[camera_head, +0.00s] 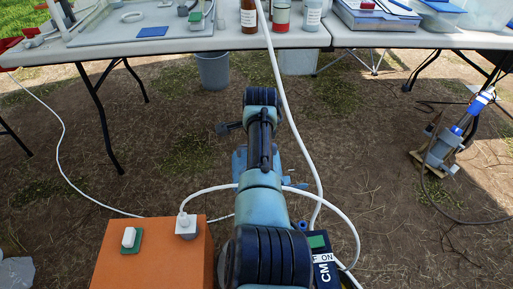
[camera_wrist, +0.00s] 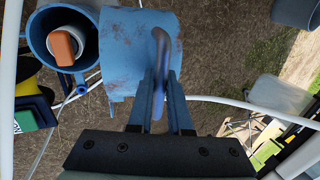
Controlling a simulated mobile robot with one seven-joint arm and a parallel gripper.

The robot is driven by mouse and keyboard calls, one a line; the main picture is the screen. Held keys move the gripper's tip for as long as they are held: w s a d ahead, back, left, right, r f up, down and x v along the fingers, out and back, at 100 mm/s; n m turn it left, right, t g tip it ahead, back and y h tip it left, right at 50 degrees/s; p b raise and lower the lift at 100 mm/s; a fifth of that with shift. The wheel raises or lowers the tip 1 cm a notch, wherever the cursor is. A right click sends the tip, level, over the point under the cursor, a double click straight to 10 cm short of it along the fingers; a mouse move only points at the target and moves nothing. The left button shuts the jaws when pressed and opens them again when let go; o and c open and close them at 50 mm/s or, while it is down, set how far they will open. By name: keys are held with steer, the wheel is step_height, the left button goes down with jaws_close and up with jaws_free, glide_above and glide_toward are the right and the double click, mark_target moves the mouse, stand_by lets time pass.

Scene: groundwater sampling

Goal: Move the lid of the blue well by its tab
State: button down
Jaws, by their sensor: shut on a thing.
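The blue well (camera_wrist: 35,45) is at the upper left of the wrist view, and its mouth is uncovered. A white pipe with an orange-brown plug (camera_wrist: 62,45) shows inside it. The lid (camera_wrist: 124,45), a blue plate with rust spots, is swung out to the right of the mouth. Its blue tab (camera_wrist: 160,48) stands up between the fingers of my gripper (camera_wrist: 160,80), which is shut on it. In the head view, my arm hides the gripper, the lid and most of the well; only some blue (camera_head: 239,164) shows beside the arm.
An orange box (camera_head: 150,255) with a white plug and cable stands at the lower left. White hoses loop around the arm. Tables (camera_head: 230,40) with bottles and trays stand at the back. A blue-grey device (camera_head: 445,145) is at the right. Bare ground lies between.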

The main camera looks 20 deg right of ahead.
steer(key=c, duration=1.1)
jaws_free()
steer(key=shift+c, duration=0.2)
steer(key=shift+r, duration=0.15)
steer(key=p+v, duration=0.7)
steer(key=v, duration=0.6)
